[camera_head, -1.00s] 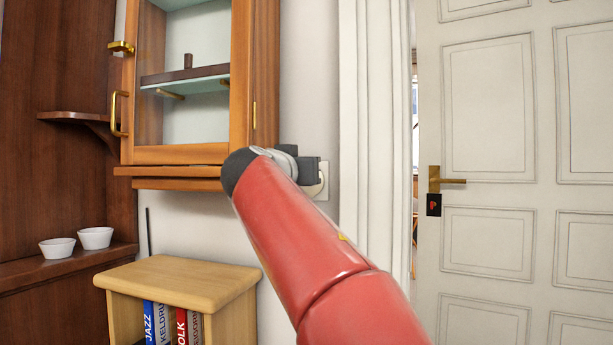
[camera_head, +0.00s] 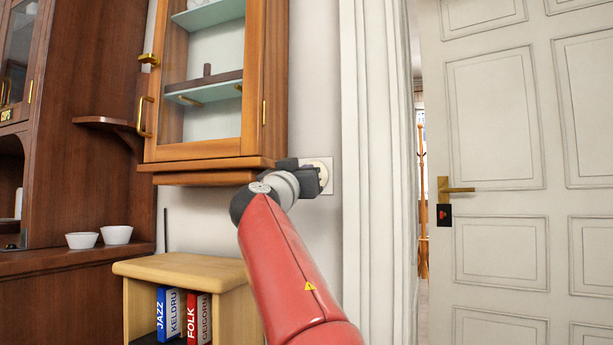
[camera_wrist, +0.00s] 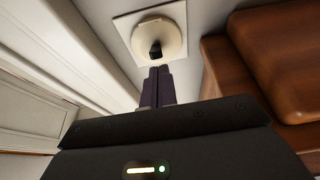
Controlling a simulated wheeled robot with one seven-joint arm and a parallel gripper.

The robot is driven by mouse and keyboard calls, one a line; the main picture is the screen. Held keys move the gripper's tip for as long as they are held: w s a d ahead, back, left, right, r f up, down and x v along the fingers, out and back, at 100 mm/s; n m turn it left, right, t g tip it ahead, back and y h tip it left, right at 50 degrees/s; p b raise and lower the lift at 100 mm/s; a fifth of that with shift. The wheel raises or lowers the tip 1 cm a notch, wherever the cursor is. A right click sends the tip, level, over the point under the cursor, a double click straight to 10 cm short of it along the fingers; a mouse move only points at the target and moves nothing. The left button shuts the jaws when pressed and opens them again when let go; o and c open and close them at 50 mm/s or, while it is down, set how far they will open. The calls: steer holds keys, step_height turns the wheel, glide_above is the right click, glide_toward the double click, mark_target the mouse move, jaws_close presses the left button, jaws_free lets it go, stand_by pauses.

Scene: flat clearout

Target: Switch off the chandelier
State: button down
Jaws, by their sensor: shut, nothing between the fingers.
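A wall switch (camera_head: 322,175) with a white square plate and a round cream dial is on the wall between the cabinet and the door frame. In the wrist view the switch (camera_wrist: 160,40) shows a dark knob at its centre. My gripper (camera_head: 318,178) is at the switch, its fingers shut and empty. In the wrist view the fingertips (camera_wrist: 160,70) point at the dial, just below the dark knob. I cannot tell whether they touch it. The chandelier is not in view.
A wooden wall cabinet (camera_head: 200,152) with a glass door hangs close left of my gripper. A low bookshelf (camera_head: 185,272) with several books stands below. A white door (camera_head: 515,250) stands ajar at right. Two white bowls (camera_head: 117,235) (camera_head: 81,240) sit on the left ledge.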

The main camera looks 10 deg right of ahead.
steer(key=b+v, duration=0.4)
steer(key=v, duration=0.3)
steer(key=shift+s, duration=0.15)
